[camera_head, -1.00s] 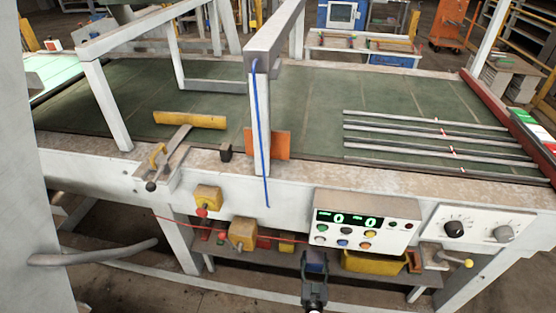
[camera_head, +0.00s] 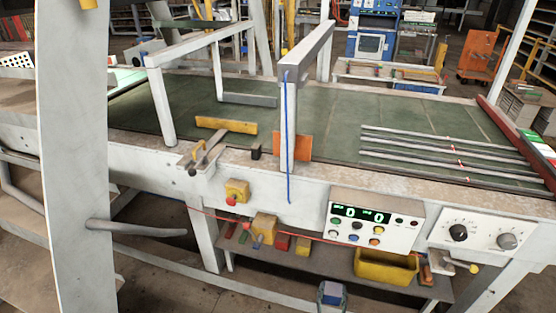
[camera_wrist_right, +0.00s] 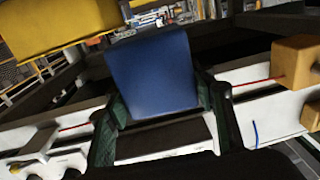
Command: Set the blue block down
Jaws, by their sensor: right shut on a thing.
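The blue block (camera_wrist_right: 152,72) fills the upper middle of the right wrist view, between the two dark green fingers of my right gripper (camera_wrist_right: 160,98). The gripper is shut on it. In the head view the block (camera_head: 332,288) is small at the bottom edge, in front of the machine's lower shelf. My right gripper (camera_head: 332,300) is mostly cut off there. The block's underside is hidden. My left gripper is not in view.
The lower shelf (camera_head: 330,262) holds red, green and yellow blocks and a yellow bin (camera_head: 385,267). A white post (camera_head: 75,150) stands at left. Green bed (camera_head: 330,105) lies above.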

